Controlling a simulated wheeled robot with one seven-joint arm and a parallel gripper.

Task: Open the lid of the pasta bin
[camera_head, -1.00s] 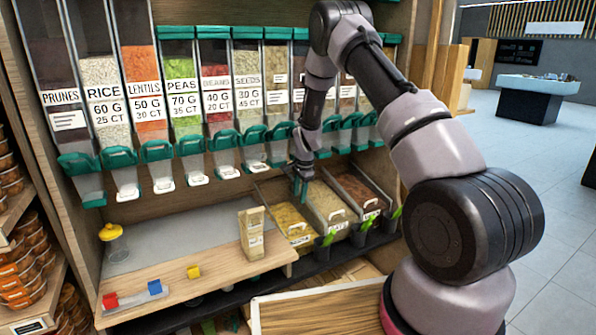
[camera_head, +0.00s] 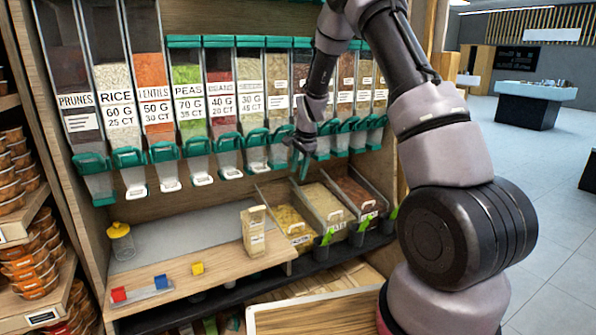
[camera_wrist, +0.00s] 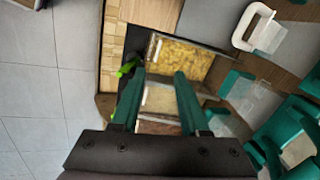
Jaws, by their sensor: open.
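The pasta bin (camera_head: 291,220), holding yellow pasta, is the leftmost of three low bins at the right of the display. It also shows in the wrist view (camera_wrist: 188,62), beyond my fingertips. Its cover looks clear, and I cannot make out the lid's edge. A white handle and label show at its front. My gripper (camera_head: 299,174) has green fingers and hangs above the back of the bins, apart from them. In the wrist view my gripper (camera_wrist: 160,76) is open and empty, with the beige-filled middle bin (camera_wrist: 160,98) seen between its fingers.
A beige-filled bin (camera_head: 323,201) and a reddish one (camera_head: 358,192) adjoin it on the right. Green-handled dispensers (camera_head: 255,150) hang above and behind. Green-handled scoops (camera_head: 364,223) stand at the front. A paper bag (camera_head: 253,232) stands on the wooden shelf at left.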

